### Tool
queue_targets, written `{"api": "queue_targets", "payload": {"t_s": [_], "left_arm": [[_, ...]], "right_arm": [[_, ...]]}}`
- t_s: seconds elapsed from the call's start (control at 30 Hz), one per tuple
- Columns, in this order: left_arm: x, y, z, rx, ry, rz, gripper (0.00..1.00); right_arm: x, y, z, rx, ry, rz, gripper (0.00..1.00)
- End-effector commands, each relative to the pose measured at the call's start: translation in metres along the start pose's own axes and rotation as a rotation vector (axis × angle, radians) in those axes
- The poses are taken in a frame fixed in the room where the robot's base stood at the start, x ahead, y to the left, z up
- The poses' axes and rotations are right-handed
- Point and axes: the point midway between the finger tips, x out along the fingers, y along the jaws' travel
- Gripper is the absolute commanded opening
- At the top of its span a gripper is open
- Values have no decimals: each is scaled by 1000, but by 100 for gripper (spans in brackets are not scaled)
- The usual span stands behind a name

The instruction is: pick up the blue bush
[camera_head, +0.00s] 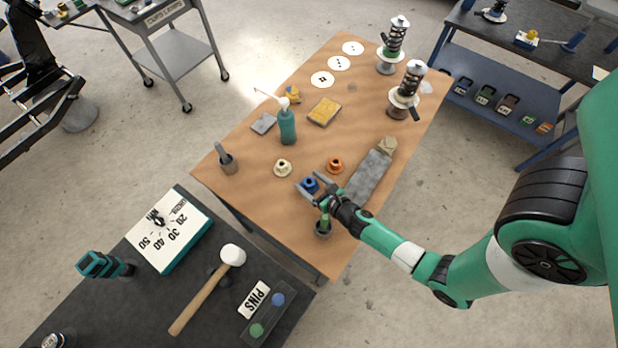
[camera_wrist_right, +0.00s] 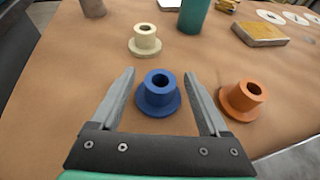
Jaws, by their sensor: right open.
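The blue bush (camera_head: 310,184) is a flanged ring standing upright on the wooden table. In the right wrist view the blue bush (camera_wrist_right: 158,95) sits between the two fingers of my right gripper (camera_wrist_right: 163,82). The fingers are open, one on each side, with a visible gap to the bush. In the head view my right gripper (camera_head: 316,188) is at the bush, low over the table. My left gripper is not visible in either view.
An orange bush (camera_wrist_right: 243,98) stands right of the gripper and a cream bush (camera_wrist_right: 145,39) stands beyond it.

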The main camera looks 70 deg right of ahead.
Motion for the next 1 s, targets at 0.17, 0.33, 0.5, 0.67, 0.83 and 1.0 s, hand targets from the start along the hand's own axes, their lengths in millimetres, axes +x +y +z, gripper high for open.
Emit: {"api": "queue_targets", "payload": {"t_s": [0.17, 0.33, 0.5, 0.67, 0.83, 1.0], "left_arm": [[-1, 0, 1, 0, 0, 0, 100], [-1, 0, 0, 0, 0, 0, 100], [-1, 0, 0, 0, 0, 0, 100], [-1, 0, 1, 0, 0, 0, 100], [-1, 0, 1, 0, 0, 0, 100], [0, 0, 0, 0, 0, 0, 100]], "right_arm": [[10, 0, 0, -1, 1, 1, 78], [9, 0, 0, -1, 1, 1, 71], [9, 0, 0, -1, 1, 1, 41], [9, 0, 0, -1, 1, 1, 12], [9, 0, 0, -1, 0, 1, 0], [9, 0, 1, -1, 0, 1, 0]]}}
